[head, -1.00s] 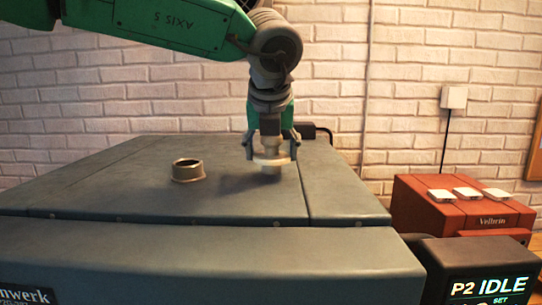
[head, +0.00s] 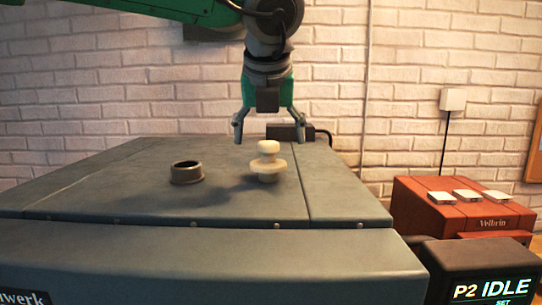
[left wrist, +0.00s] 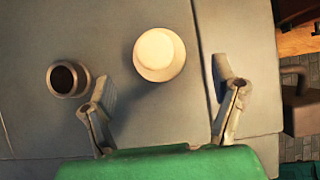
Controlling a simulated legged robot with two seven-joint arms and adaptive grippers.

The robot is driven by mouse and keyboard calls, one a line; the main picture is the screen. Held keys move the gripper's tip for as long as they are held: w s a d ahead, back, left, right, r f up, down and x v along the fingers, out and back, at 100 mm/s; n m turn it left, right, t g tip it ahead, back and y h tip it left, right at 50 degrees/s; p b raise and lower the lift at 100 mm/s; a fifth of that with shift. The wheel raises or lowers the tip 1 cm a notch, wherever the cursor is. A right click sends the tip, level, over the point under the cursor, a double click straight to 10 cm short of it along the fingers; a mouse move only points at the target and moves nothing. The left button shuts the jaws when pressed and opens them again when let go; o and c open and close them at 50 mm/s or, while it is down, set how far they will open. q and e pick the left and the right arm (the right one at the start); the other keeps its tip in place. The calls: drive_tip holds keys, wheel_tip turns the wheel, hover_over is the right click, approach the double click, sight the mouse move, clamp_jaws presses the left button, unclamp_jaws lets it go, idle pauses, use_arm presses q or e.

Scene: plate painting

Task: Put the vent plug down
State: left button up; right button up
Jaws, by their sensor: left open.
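The cream vent plug (head: 268,163) stands upright on the grey machine top (head: 110,185), with its knob up. It also shows from above in the left wrist view (left wrist: 159,54). My left gripper (head: 268,138) is open and empty above the plug, its fingers apart on either side and clear of it. In the left wrist view the gripper's two fingers (left wrist: 165,100) are spread wide. The round vent collar (head: 187,172) is open and empty, left of the plug; it also shows in the left wrist view (left wrist: 66,79). My right gripper is not in view.
A dark box with a display reading P2 IDLE (head: 480,272) is at the front right. A red machine (head: 480,212) with several white pads stands at the right. A black block with a cable (head: 290,132) is behind the plug. The left of the top is clear.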

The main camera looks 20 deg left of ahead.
use_arm(q)
drive_tip(key=a+v, duration=0.1)
drive_tip(key=v, duration=0.5)
drive_tip(key=shift+d, duration=0.35)
